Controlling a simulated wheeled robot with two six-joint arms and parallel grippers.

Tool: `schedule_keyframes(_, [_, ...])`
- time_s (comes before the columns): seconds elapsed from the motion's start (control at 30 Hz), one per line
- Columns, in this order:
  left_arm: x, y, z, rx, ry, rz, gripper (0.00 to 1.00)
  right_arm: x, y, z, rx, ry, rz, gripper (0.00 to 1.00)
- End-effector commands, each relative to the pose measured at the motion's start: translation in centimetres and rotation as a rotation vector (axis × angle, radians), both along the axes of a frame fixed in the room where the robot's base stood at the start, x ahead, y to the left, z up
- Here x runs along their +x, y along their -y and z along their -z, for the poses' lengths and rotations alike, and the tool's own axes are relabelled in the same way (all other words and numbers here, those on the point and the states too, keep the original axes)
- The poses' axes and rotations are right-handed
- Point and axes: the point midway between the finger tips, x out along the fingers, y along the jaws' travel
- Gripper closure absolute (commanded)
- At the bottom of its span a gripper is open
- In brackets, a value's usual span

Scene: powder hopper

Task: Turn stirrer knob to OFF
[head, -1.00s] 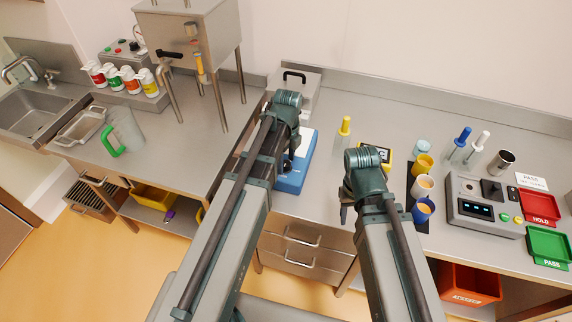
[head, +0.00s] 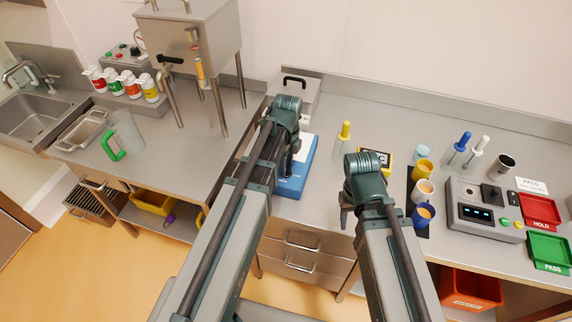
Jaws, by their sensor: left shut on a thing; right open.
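The stirrer (head: 299,172) is a blue box with a pale top on the bench, partly hidden behind my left arm. My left gripper (head: 287,172) points down at its front, and its jaws are shut on the knob there. The knob itself is hidden by the gripper and arm, so its setting cannot be read. My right gripper (head: 347,216) is open and empty, over the bench's front edge to the right of the stirrer.
A yellow-capped bottle (head: 344,133) and a yellow-framed device (head: 380,157) stand right of the stirrer. Several cups, including a blue cup (head: 422,216), stand on a dark mat near my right gripper. A steel hopper (head: 190,45) stands at the back left.

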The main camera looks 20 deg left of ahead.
Motion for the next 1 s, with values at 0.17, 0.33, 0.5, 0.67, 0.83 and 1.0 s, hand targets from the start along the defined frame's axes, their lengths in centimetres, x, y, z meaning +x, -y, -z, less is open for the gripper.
schedule_keyframes(0.17, [-0.01,-0.03,0.01,0.000,0.000,-0.108,1.00,0.00,0.00,0.01,0.000,0.000,0.000,0.50])
schedule_keyframes(0.33, [-0.02,-0.06,0.01,0.001,-0.001,-0.259,1.00,0.00,0.00,0.01,0.000,0.000,0.000,0.50])
schedule_keyframes(0.5, [-0.02,-0.08,0.01,0.001,-0.001,-0.421,1.00,0.00,0.00,0.01,0.000,0.000,0.000,0.50])
schedule_keyframes(0.67, [-0.03,-0.09,0.01,0.000,-0.001,-0.573,1.00,0.00,0.00,0.01,0.000,0.000,0.000,0.50])
schedule_keyframes(0.83, [-0.05,-0.09,0.01,0.000,-0.001,-0.734,1.00,0.00,0.00,0.01,0.000,0.000,0.000,0.50])
schedule_keyframes(1.0, [-0.06,-0.11,0.01,0.000,-0.001,-0.897,1.00,0.00,0.00,0.01,0.000,0.000,0.000,0.50])
